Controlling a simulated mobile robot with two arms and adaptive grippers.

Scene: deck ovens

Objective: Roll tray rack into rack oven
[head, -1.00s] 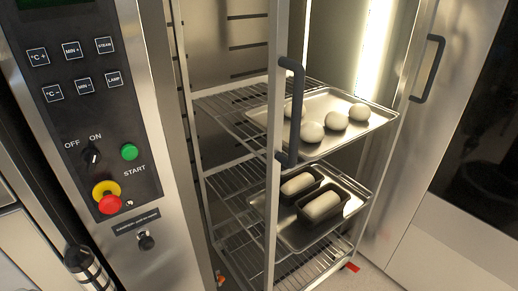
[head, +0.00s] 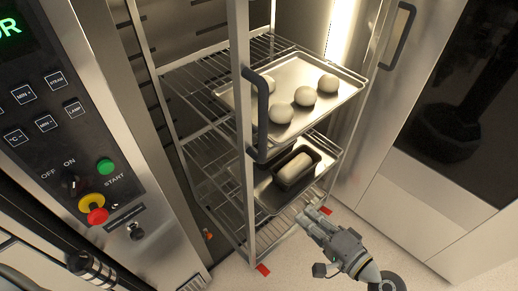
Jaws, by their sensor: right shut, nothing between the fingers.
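The tray rack (head: 243,180) stands upright in the opening of the rack oven (head: 195,30), its front post with a dark vertical handle (head: 262,120) facing me. Its upper tray (head: 322,78) carries several round dough pieces. A lower tray (head: 265,200) holds a dark tin with a loaf (head: 294,168). My right gripper (head: 306,218) is low in front of the rack's right side, shut and empty, apart from the handle. Part of the lower tray is hidden behind the post. My left gripper is not in view.
The control panel (head: 60,120) with its buttons and knobs is on the left. A door with a dark handle (head: 398,35) stands at the right, beside a dark glass front (head: 470,110). Red feet (head: 262,270) show at the rack's base.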

